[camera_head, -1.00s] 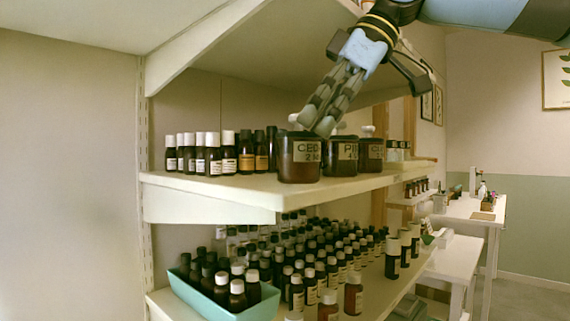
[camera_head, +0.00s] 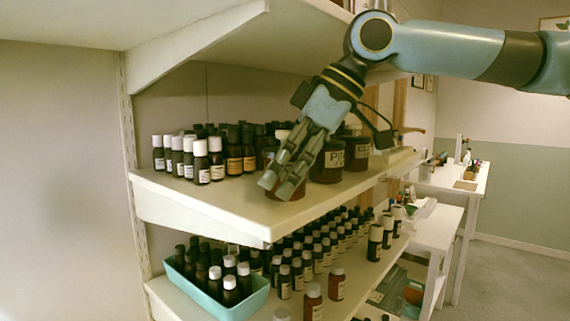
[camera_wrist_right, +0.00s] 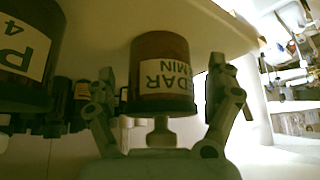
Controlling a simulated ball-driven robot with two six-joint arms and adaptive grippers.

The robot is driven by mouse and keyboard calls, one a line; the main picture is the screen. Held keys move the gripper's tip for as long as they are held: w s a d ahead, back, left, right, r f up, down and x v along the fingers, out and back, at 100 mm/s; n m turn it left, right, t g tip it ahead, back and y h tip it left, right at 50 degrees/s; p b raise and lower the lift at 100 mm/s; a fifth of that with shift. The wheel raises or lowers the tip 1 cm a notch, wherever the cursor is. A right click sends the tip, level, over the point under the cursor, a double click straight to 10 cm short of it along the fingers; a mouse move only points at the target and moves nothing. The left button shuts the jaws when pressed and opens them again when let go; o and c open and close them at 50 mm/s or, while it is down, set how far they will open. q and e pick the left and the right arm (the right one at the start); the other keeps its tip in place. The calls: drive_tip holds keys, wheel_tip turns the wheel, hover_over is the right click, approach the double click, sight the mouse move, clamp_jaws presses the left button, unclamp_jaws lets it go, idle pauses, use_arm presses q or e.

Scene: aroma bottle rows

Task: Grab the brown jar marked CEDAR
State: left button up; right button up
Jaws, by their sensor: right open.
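The brown CEDAR jar (camera_wrist_right: 160,50) hangs upside down in the right wrist view, its pale label reading DAR and MIN, its dark lid and knob toward my palm. My right gripper (camera_wrist_right: 161,70) is open, with one finger on each side of the jar. In the head view the gripper (camera_head: 278,186) points down in front of the jar on the upper shelf, and its fingers hide most of the jar and its label. I cannot tell whether the fingers touch the jar. My left gripper is not in view.
A brown jar marked PI (camera_head: 329,163) stands close to the right, with another jar (camera_head: 357,155) beyond it. Several small dark bottles (camera_head: 201,162) stand to the left. The upper shelf (camera_head: 215,200) has a clear front strip. A teal tray (camera_head: 250,299) of bottles is below.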

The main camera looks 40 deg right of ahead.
drive_tip(key=c, duration=1.4)
drive_tip(key=shift+c, duration=0.2)
